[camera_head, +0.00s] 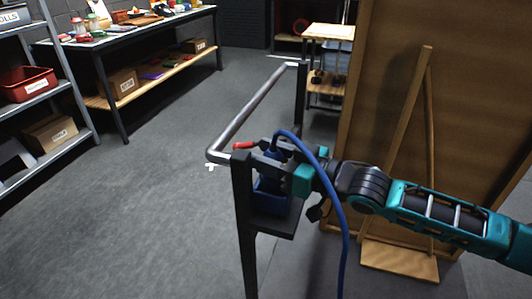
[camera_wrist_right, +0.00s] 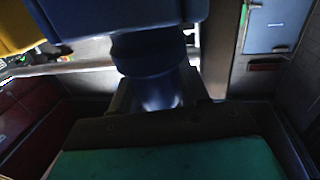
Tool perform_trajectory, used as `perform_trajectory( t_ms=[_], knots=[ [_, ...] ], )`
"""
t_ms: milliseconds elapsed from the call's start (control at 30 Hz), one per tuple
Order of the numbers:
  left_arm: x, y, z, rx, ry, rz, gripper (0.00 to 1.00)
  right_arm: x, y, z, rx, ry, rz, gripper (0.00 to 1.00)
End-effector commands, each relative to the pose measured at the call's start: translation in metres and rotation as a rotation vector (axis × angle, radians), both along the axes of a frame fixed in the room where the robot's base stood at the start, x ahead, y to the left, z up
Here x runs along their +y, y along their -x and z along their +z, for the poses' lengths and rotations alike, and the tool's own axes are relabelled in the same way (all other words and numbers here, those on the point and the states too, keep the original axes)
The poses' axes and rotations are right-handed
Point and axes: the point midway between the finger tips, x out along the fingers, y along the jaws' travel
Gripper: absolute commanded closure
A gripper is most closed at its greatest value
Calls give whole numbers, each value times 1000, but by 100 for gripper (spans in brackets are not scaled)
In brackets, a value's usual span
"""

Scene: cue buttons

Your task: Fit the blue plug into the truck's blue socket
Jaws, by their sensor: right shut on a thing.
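My right gripper (camera_head: 275,165) reaches in from the right and is shut on the blue plug (camera_head: 273,153). A blue cable (camera_head: 325,180) loops up from the plug and hangs down in front of my arm. Just below the plug is a blue box-like part (camera_head: 270,199) on a black frame; I cannot tell whether it is the socket or whether the plug touches it. In the right wrist view the dark blue plug body (camera_wrist_right: 150,65) stands beyond the gripper's teal part (camera_wrist_right: 170,160), with a wider blue part (camera_wrist_right: 115,15) above. My left gripper is not in view.
A metal rail (camera_head: 255,110) on black posts (camera_head: 243,205) runs beside the gripper, with a red-tipped lever (camera_head: 245,145) close by. A tall brown panel (camera_head: 385,90) with a wooden brace stands behind my arm. The floor (camera_head: 150,220) to the left is clear.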

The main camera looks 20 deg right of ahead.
Motion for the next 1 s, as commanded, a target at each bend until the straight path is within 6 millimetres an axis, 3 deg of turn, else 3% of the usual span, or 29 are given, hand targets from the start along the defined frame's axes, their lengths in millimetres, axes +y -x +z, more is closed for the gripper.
perform_trajectory(
  t_ms=[967,1000],
  knots=[
    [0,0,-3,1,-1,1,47,0,0,-13,2,1,0,100],
    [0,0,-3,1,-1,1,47,0,0,-13,2,1,0,51]
  ],
)
